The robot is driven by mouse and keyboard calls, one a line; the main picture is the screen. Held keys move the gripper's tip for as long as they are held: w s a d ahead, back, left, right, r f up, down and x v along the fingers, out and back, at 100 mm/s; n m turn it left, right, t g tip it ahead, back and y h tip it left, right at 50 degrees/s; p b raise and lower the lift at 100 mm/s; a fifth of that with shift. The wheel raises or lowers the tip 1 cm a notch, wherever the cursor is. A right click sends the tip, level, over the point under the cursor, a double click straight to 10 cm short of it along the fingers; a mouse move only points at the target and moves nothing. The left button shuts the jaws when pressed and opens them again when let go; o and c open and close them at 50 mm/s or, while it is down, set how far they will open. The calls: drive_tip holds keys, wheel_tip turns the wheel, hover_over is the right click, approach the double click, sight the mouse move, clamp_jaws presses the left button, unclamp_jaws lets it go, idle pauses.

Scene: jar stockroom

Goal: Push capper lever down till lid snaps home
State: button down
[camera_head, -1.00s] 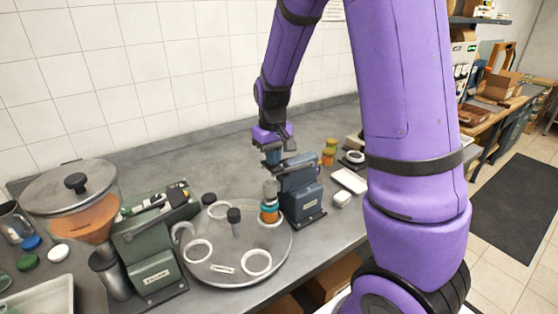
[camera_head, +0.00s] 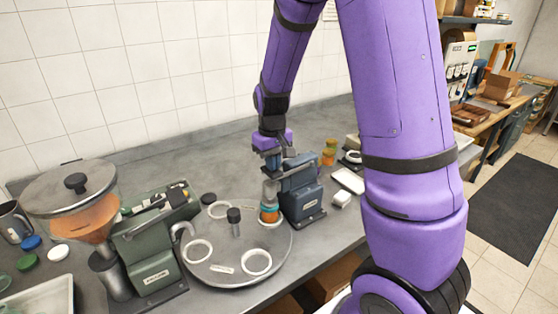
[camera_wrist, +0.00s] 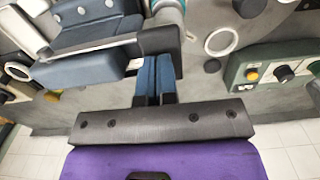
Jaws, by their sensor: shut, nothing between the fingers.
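The blue capper (camera_head: 301,190) stands on the bench at the edge of the round steel turntable (camera_head: 222,272). A jar with orange contents (camera_head: 269,215) is under its grey pressing head (camera_head: 269,190); a teal band shows at the jar's top. I cannot tell if the lid is seated. My gripper (camera_head: 272,167) is over the capper's front, pointing down. In the wrist view its blue fingers (camera_wrist: 155,85) are shut together with nothing between them. The lever's dark grip (camera_wrist: 160,40) lies across the fingertips there, apparently touching; its grey arm (camera_wrist: 95,50) runs left.
A green filler machine (camera_head: 152,245) with a hopper (camera_head: 75,205) stands left of the turntable. White rings and a black-capped post (camera_head: 234,217) are on the turntable. Orange jars (camera_head: 329,154) and a white tray (camera_head: 349,181) lie right of the capper. Bare bench lies behind.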

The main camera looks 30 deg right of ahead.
drive_tip(key=shift+r, duration=2.55)
drive_tip(key=shift+r, duration=2.5)
drive_tip(key=s+a+r+t, duration=0.2)
drive_tip(key=s+r, duration=0.3)
drive_tip(key=s, duration=0.7)
drive_tip(key=s+a+r+t, duration=0.3)
drive_tip(key=s+r, duration=0.3)
drive_tip(key=s, duration=0.5)
drive_tip(key=shift+s+a+r, duration=0.3)
drive_tip(key=shift+s+a, duration=0.1)
drive_tip(key=shift+a, duration=0.25)
